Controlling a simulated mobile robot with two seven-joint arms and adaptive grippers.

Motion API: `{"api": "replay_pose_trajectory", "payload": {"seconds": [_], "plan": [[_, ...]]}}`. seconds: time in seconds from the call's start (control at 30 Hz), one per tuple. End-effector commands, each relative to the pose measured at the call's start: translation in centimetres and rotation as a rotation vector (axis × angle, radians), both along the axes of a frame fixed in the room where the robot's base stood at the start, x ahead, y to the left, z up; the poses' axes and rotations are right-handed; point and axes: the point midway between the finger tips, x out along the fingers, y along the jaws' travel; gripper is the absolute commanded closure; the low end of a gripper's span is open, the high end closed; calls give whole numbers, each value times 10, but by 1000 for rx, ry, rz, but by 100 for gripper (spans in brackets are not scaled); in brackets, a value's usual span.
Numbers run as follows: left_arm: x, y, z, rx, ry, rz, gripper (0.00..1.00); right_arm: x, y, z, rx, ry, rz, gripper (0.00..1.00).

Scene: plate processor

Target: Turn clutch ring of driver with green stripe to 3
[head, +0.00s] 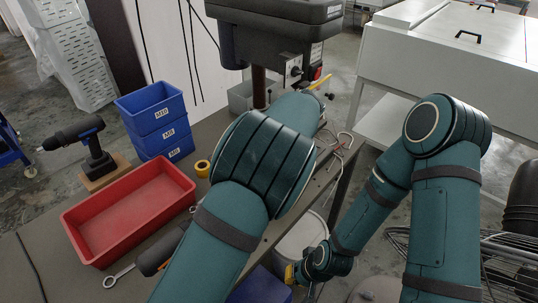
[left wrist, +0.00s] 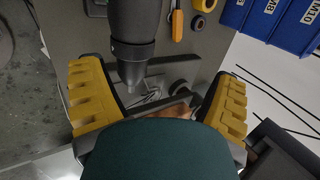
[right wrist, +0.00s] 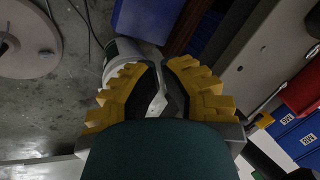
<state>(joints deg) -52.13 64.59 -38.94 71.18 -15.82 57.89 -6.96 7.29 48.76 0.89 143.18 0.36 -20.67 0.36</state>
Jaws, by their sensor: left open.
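A black driver with a blue stripe (head: 88,131) stands on a wooden block at the left of the head view. An orange and black tool (head: 153,259) lies on the table, mostly covered by my left arm. I see no green stripe, and no clutch ring figures are readable. My left gripper (left wrist: 165,98) is open and empty; a dark cylindrical body with a chuck-like tip (left wrist: 130,50) shows beyond its fingers. My left arm hides that gripper in the head view. My right gripper (head: 291,273) is low beside the table; its fingertips (right wrist: 161,68) are close together, with nothing clearly held.
A red tray (head: 70,218) and stacked blue bins (head: 150,110) stand on the table. A yellow tape roll (head: 202,168) and a wrench (head: 119,276) lie nearby. A drill press (head: 280,30) stands behind my left arm. A white bucket (head: 298,240) is beside the table.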

Motion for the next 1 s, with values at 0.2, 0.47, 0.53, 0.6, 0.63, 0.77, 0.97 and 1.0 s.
{"api": "replay_pose_trajectory", "payload": {"seconds": [0.2, 0.47, 0.53, 0.6, 0.63, 0.77, 0.97, 1.0], "plan": [[-2, -5, 38, -243, 196, -27, 11, 8, -1, 26, -4, -18, -13, 100], [-3, -8, 59, -353, 266, -61, 11, 11, -2, 32, -6, -25, -20, 100], [-3, -8, 54, -355, 268, -61, 11, 11, -2, 31, -5, -24, -19, 100], [-2, -8, 46, -353, 269, -62, 11, 11, -2, 30, -5, -24, -19, 100], [-2, -7, 41, -353, 269, -61, 11, 10, -2, 29, -5, -24, -18, 100], [-1, -6, 18, -352, 270, -61, 11, 10, -2, 26, -5, -21, -17, 100], [2, -3, -22, -351, 268, -60, 11, 8, -1, 23, -4, -18, -13, 100], [3, -2, -30, -351, 268, -60, 11, 8, -1, 22, -4, -18, -13, 100]]}}
